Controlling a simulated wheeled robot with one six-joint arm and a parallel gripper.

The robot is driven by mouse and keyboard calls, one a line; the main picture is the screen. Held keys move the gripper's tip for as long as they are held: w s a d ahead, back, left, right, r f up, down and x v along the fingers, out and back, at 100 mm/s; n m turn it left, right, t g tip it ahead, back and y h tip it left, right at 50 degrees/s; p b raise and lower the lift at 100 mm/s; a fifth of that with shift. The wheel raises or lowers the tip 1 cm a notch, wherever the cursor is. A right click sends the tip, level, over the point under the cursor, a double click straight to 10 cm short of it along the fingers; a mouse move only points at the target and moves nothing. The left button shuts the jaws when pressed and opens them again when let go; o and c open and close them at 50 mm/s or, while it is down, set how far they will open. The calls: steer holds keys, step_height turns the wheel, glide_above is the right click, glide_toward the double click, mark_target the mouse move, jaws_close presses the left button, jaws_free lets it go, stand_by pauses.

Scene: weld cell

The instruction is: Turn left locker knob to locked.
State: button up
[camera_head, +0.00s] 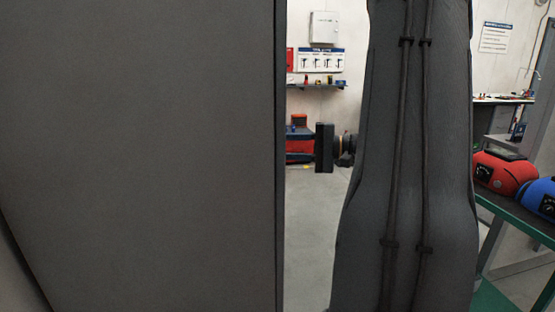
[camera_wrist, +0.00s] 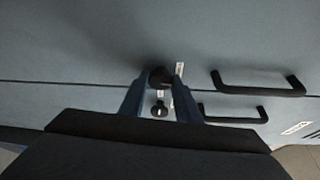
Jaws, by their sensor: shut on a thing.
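In the wrist view, my gripper (camera_wrist: 161,84) reaches to a blue-grey locker front with its two fingers around a round black knob (camera_wrist: 159,75). The fingers are shut on this knob, one on each side. A second black knob (camera_wrist: 160,110) sits on the neighbouring door, across the seam, and shows between the fingers nearer my wrist. Small white labels (camera_wrist: 179,69) are beside the knobs. The knob's pointer direction is hard to read. In the head view, the fingers and knobs are hidden behind a large dark grey panel (camera_head: 140,150).
Two black bar handles, one (camera_wrist: 258,91) per door, stand out right of the knobs. In the head view, a red welding machine (camera_head: 503,172) and a blue one (camera_head: 540,196) stand on a green-edged table at right. A wall shelf (camera_head: 316,84) is at the back.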

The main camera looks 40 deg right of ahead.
steer(key=shift+f+n+b, duration=0.15)
steer(key=shift+n+b, duration=0.45)
steer(key=shift+b, duration=0.2)
steer(key=o, duration=1)
steer(key=shift+s, duration=0.1)
steer(key=shift+b+v, duration=0.9)
steer(key=shift+v, duration=3)
steer(key=shift+f, duration=0.15)
